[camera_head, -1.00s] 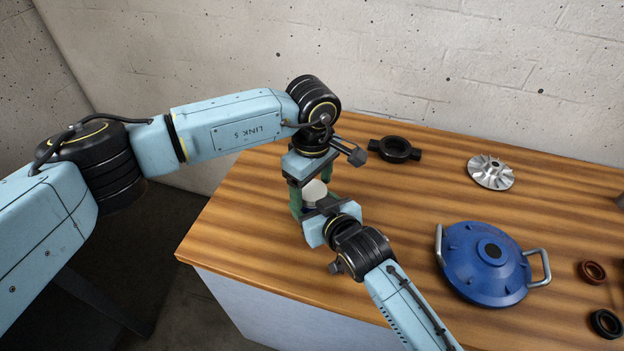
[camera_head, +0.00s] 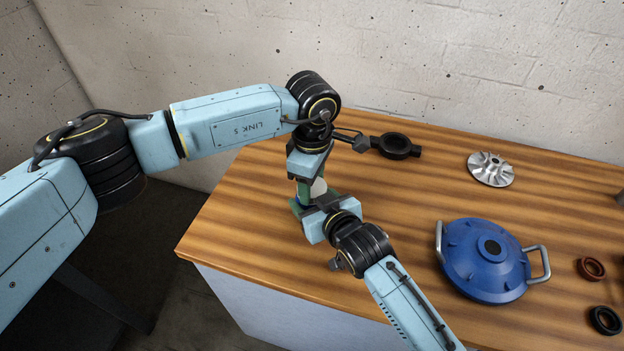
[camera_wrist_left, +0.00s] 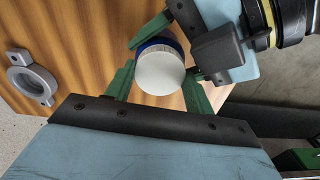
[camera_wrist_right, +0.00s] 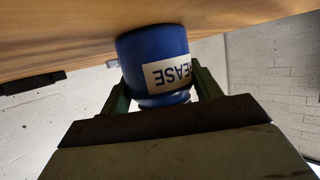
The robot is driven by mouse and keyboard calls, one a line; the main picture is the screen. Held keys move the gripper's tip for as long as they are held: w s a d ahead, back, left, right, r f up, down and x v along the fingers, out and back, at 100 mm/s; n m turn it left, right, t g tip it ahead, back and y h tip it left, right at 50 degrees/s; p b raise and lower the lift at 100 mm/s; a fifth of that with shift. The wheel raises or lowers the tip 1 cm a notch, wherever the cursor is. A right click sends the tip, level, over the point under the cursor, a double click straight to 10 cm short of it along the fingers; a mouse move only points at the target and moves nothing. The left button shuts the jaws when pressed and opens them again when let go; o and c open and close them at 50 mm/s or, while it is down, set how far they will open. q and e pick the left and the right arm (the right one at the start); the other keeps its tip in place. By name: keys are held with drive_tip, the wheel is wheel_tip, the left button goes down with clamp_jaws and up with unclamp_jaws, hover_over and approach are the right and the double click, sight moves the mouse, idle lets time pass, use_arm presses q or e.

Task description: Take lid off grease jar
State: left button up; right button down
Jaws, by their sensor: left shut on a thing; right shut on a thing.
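The grease jar is blue, with a white and black "GREASE" label, and shows in the right wrist view (camera_wrist_right: 150,50). Its round white lid (camera_wrist_left: 160,73) sits over the blue body in the left wrist view, and part of the lid shows in the head view (camera_head: 319,187). My left gripper (camera_head: 310,190) is above the jar, its green fingers on opposite sides of the lid. My right gripper (camera_wrist_right: 160,92) is shut on the jar body from the near side. In the head view the grippers hide most of the jar. I cannot tell whether the lid is loose.
On the wooden table (camera_head: 250,225) lie a black ring with lugs (camera_head: 396,146), a silver impeller (camera_head: 491,169), a blue housing with two handles (camera_head: 484,262), a brown ring (camera_head: 591,268) and a black ring (camera_head: 605,320). The table's middle is clear.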

use_arm(q)
drive_tip(key=o, duration=1.1)
drive_tip(key=shift+c, duration=0.2)
drive_tip(key=shift+r, duration=0.1)
wheel_tip(320, 180, up, 4)
drive_tip(key=shift+r, duration=0.2)
drive_tip(key=shift+c, duration=0.3)
wheel_tip(320, 180, up, 3)
drive_tip(key=m, duration=0.3)
drive_tip(key=shift+f, duration=0.1)
wheel_tip(320, 180, down, 8)
drive_tip(key=shift+r, duration=0.25)
drive_tip(key=shift+c, duration=0.3)
